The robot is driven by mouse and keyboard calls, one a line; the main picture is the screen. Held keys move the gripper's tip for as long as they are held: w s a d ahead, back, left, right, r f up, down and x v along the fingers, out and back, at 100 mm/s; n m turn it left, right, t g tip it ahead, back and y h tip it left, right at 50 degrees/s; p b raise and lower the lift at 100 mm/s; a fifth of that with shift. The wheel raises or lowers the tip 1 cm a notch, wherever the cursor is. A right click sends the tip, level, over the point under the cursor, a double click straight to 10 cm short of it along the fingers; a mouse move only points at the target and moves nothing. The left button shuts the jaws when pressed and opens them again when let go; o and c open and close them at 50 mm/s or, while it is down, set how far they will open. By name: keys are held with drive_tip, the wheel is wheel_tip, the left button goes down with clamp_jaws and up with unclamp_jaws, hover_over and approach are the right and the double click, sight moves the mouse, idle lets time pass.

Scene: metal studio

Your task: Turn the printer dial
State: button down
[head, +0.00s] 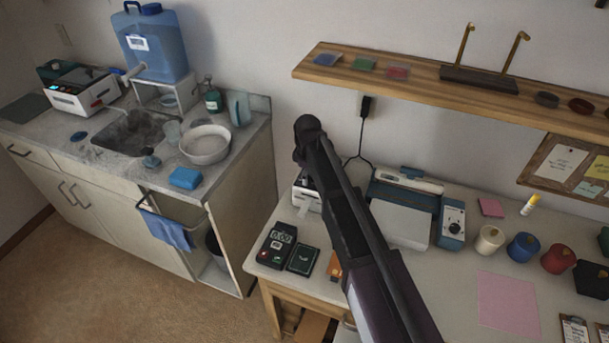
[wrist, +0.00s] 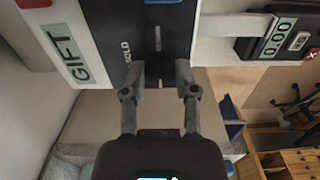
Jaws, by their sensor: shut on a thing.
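The label printer (wrist: 104,30) fills the top of the wrist view, with a white body, a "GIFT" label and a dark panel lettered "BOLD". In the head view the small white printer (head: 305,196) stands at the table's back left corner, partly hidden by my arm. My gripper (wrist: 159,76) has its two fingertips against the panel's lower edge, one on each side of the dial (wrist: 158,70), and is shut on it. The dial is mostly hidden, so its setting cannot be read. My fingers are hidden in the head view.
A blue and white machine (head: 402,215) stands to the right. A shelf (head: 420,85) hangs above. A sink counter (head: 110,165) is at left.

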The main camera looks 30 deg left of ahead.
drive_tip(key=shift+s+a, duration=0.1)
drive_tip(key=shift+a, duration=0.05)
drive_tip(key=shift+c, duration=2)
unclamp_jaws()
drive_tip(key=shift+a+f, duration=0.1)
drive_tip(key=shift+d, duration=0.2)
drive_tip(key=shift+r, duration=0.2)
